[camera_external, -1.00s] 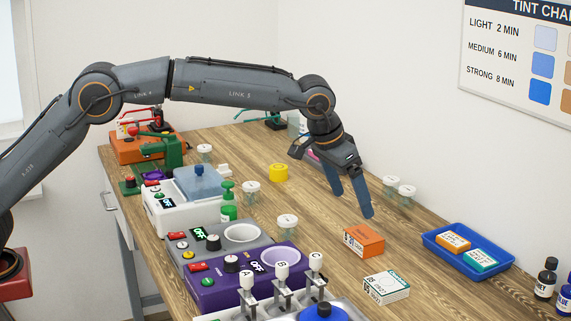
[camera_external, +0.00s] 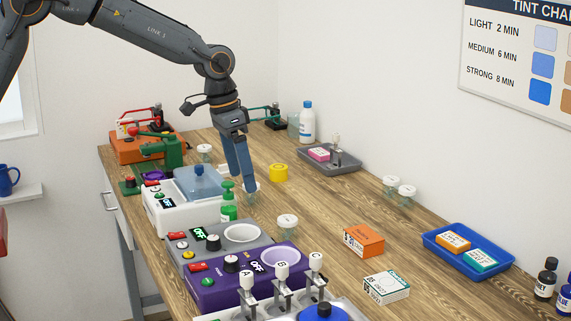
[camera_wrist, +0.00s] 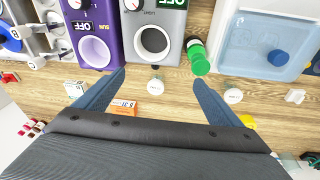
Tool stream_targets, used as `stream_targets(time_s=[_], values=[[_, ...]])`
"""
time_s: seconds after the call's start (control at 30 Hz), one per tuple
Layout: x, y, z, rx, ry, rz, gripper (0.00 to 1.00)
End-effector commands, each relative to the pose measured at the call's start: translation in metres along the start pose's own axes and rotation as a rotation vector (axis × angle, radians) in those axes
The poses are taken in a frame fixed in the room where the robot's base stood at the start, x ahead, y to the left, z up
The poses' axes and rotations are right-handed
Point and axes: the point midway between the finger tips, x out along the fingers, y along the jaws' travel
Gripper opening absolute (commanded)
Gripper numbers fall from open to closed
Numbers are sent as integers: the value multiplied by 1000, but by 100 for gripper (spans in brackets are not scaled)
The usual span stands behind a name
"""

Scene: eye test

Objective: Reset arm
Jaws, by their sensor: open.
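The fingers hide part of the jar in the external view. My arm reaches in from the upper left, with the wrist bent down.
A purple unit (camera_external: 232,292), a grey unit (camera_external: 203,257) and a white bath with a blue lid (camera_external: 199,181) line the front. A yellow lid (camera_external: 278,172), an orange box (camera_external: 364,240), a blue tray (camera_external: 432,244) and a grey tray (camera_external: 352,168) lie behind. Bare wood lies between them.

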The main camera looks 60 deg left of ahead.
Motion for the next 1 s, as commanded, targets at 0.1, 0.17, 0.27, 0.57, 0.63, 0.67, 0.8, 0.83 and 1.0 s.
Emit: stream_targets(time_s=[0.1,0.17,0.27,0.57,0.63,0.67,0.8,0.83,1.0], values=[[-20,-13,41,-4,-25,22,89],[-26,-17,60,-4,-36,32,89],[-33,-24,92,-7,-53,46,89],[-15,-34,181,-27,-101,46,89],[-2,-35,202,-33,-114,35,89],[3,-36,208,-36,-117,29,89],[28,-38,238,-46,-136,4,89],[35,-39,244,-48,-139,-2,89],[77,-42,283,-61,-159,-45,89]])
